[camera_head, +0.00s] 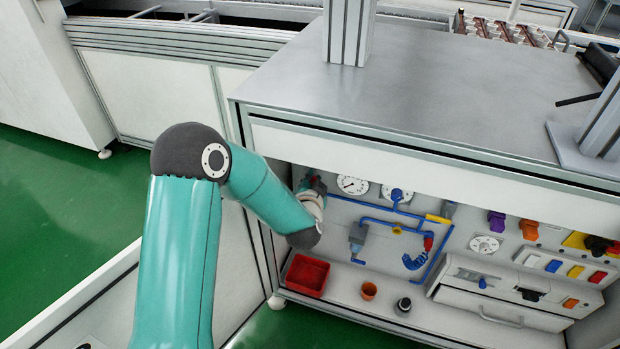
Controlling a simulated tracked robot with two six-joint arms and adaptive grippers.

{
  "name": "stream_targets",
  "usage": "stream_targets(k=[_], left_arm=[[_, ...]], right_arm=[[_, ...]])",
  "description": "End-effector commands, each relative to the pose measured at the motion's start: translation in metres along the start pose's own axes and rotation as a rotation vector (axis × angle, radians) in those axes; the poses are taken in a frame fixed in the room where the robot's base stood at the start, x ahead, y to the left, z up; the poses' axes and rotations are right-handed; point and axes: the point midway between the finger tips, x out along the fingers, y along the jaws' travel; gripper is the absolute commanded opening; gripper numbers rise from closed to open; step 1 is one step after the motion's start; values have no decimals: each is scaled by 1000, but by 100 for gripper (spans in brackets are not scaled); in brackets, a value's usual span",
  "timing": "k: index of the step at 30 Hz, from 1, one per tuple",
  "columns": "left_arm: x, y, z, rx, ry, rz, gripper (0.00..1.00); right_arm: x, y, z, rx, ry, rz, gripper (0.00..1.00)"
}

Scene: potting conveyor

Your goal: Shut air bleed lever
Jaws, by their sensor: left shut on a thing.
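My left arm reaches in from the lower left to the recessed panel under the bench. My left gripper (314,184) is at the left end of the blue pipe (345,197), beside the left gauge. It is shut on what appears to be the air bleed lever; my own wrist and gripper hide most of the lever, so its angle cannot be told. My right gripper is not in view.
Two white gauges, the left gauge (352,185) and the right gauge (397,194), sit beside the gripper. A yellow handle (438,219) is further right. The bench top (450,85) overhangs the panel.

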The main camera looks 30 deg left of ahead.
Motion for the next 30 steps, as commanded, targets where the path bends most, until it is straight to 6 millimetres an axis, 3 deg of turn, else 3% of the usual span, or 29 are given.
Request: stream_targets(k=[21,30], left_arm=[[4,28,9,622,6,-247,0],[5,33,12,798,7,-319,0]], right_arm=[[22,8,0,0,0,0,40],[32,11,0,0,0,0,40]])
